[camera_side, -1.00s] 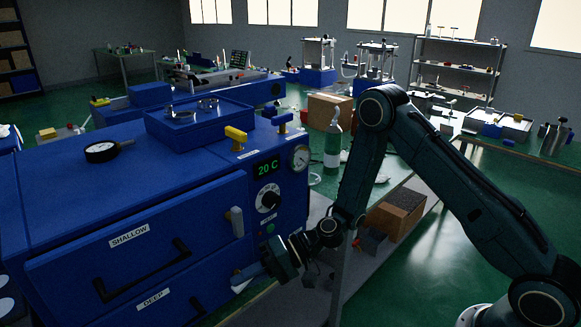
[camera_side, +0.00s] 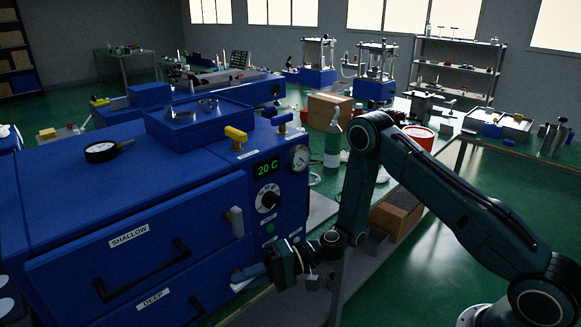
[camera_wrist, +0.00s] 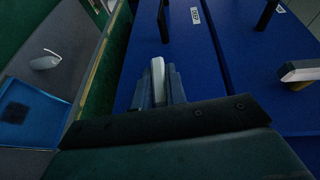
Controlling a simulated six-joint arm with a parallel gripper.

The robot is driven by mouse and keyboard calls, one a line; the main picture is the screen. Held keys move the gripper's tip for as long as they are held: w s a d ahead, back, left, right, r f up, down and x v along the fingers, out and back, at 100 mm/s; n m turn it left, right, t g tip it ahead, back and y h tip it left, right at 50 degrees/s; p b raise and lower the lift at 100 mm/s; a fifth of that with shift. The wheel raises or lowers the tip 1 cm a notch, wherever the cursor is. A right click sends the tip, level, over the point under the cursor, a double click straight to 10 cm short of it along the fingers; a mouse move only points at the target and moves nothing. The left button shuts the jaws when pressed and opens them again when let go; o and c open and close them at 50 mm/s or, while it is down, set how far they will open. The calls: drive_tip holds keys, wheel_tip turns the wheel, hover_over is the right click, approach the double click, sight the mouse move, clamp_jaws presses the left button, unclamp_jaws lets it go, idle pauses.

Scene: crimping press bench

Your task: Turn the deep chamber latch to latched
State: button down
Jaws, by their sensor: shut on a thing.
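The blue cabinet has an upper drawer labelled SHALLOW (camera_side: 128,237) and a lower drawer labelled DEEP (camera_side: 153,299). The deep chamber latch is a pale grey lever beside the deep drawer, mostly hidden by my gripper in the side view; in the wrist view the latch (camera_wrist: 158,80) shows between my fingers. My gripper (camera_side: 255,272) is at the cabinet's lower right front corner, with its fingers shut on the latch. In the wrist view my gripper (camera_wrist: 158,92) has a finger on either side of the latch. The latch's exact angle is hard to tell.
The shallow drawer's grey latch (camera_side: 235,221) stands above my gripper. A dial (camera_side: 268,198) and a green temperature display (camera_side: 267,168) are on the side panel. Dark drawer handles (camera_side: 140,272) stick out of the front.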

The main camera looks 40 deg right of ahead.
drive_tip(key=c, duration=1.4)
unclamp_jaws()
drive_tip(key=shift+c, duration=0.2)
drive_tip(key=v, duration=1.3)
drive_tip(key=shift+d, duration=0.35)
drive_tip(key=shift+s, duration=0.1)
